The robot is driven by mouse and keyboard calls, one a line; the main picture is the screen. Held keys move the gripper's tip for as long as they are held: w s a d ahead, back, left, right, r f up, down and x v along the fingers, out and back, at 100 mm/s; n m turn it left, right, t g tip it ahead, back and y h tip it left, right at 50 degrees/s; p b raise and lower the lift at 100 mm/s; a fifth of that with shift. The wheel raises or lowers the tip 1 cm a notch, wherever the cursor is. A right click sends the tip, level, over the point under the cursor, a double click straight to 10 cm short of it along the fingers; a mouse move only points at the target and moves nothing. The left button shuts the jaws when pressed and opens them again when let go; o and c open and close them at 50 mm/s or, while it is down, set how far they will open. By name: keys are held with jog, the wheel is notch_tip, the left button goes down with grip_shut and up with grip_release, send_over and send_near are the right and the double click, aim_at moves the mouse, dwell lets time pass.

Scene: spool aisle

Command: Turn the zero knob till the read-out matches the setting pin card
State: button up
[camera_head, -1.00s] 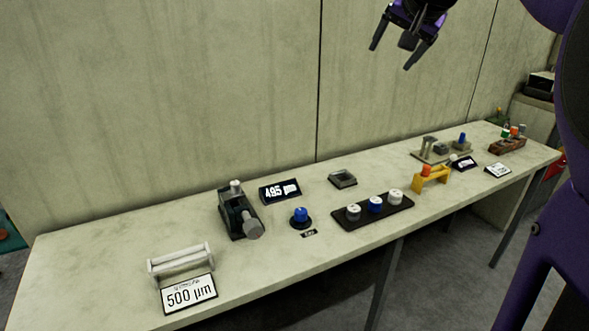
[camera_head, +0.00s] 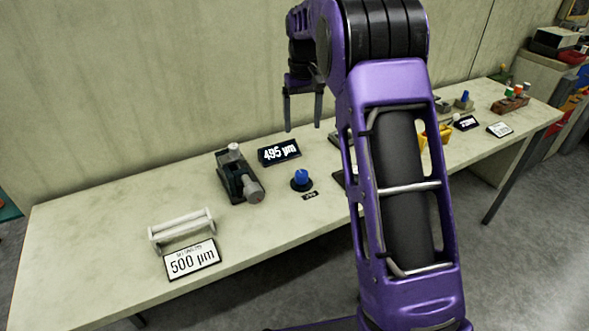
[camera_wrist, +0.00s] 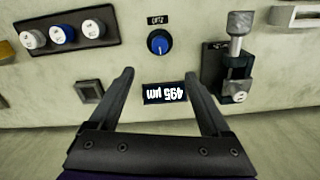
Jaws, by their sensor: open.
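The blue zero knob (camera_head: 301,178) sits on a black base on the bench, and it also shows in the wrist view (camera_wrist: 159,43) with a white pointer mark. The setting pin card (camera_head: 192,259) at the bench's left front reads 500 µm. My gripper (camera_head: 303,126) is open and empty, above the back of the bench. In the wrist view its fingers (camera_wrist: 158,78) spread either side of the read-out, with the knob beyond the tips.
A dark fixture with a grey cylinder (camera_head: 238,175) stands left of the knob. A white roller stand (camera_head: 181,230) is behind the card. A black tray with several knobs (camera_wrist: 66,32) lies on the knob's other side, mostly hidden by my arm in the head view.

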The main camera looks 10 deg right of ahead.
aim_at(302, 173)
notch_tip(302, 173, down, 17)
jog(key=shift+b, duration=0.9)
jog(key=shift+c, duration=0.3)
grip_shut()
jog(key=shift+r+m+p, duration=0.1)
jog(key=shift+m+p, duration=0.3)
jog(key=shift+m, duration=0.6)
jog(key=m, duration=0.3)
jog(key=shift+o, duration=0.3)
grip_release()
notch_tip(302, 173, up, 17)
jog(key=p, duration=0.2)
jog(key=shift+r, duration=0.15)
